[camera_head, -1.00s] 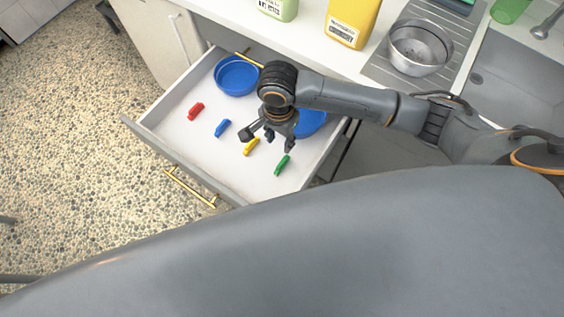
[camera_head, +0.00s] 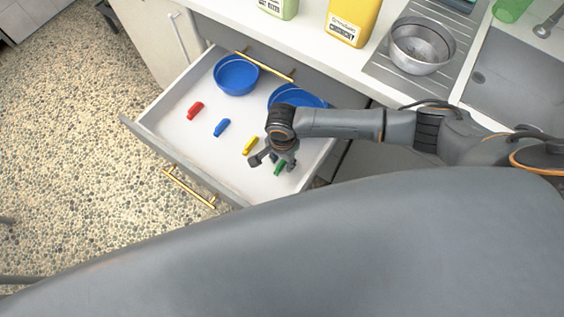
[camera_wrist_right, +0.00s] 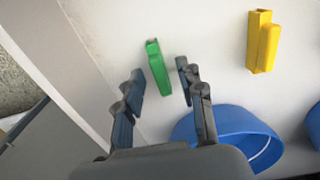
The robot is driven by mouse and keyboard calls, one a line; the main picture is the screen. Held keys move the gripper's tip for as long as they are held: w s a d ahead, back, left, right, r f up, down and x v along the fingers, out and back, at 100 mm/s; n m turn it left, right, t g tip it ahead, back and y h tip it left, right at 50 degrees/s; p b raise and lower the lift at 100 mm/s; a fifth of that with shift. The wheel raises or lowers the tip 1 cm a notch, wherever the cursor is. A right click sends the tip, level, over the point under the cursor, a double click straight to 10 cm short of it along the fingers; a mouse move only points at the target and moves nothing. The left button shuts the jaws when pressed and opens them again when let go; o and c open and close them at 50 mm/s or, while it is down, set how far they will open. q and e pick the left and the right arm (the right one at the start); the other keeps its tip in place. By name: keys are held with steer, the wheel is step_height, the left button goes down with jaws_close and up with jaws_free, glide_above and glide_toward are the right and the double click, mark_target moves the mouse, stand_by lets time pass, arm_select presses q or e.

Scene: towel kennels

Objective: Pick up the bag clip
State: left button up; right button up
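Several bag clips lie spread out in the open white drawer (camera_head: 172,135): a red clip (camera_head: 195,110), a blue clip (camera_head: 222,127), a yellow clip (camera_head: 250,145) and a green clip (camera_head: 280,168). My right gripper (camera_head: 273,167) is open above the green clip and partly covers it in the head view. In the right wrist view, the green clip (camera_wrist_right: 158,67) shows between and beyond the two open fingertips (camera_wrist_right: 160,82). The yellow clip (camera_wrist_right: 262,42) lies to its right. My left gripper is not in view.
Two blue bowls sit at the drawer's back, one at the left (camera_head: 236,76) and one behind my right gripper (camera_head: 300,96). The drawer's walls surround the clips. The counter above holds a yellow package (camera_head: 352,22), a metal bowl (camera_head: 421,46) and a sink.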

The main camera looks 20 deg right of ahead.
jaws_close()
steer(key=shift+r, duration=0.1)
